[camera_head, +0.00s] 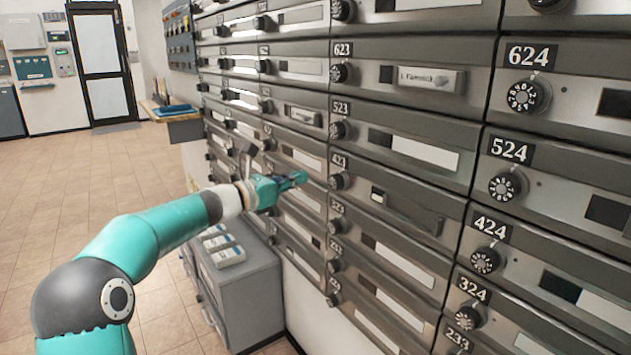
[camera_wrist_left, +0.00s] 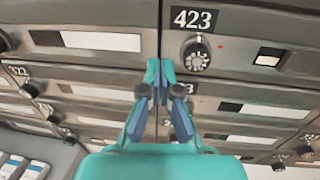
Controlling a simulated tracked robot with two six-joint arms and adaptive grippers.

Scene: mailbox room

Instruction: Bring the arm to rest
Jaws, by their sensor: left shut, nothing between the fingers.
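My left arm comes in from the left in the head view, teal with a grey elbow joint. Its left gripper (camera_head: 301,178) is shut and empty, held in front of the mailbox wall (camera_head: 395,110), just left of the dial of box 423 (camera_head: 339,181). In the left wrist view the closed fingertips (camera_wrist_left: 161,68) point at the seam left of box 423 (camera_wrist_left: 196,55). I cannot tell whether they touch the wall. My right arm and gripper are not in view.
A grey cabinet (camera_head: 248,288) with several small boxes on top stands below the arm. A small shelf (camera_head: 182,128) juts out further back. Open tiled floor (camera_head: 80,185) lies to the left, with a glass door (camera_head: 103,65) at the back.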

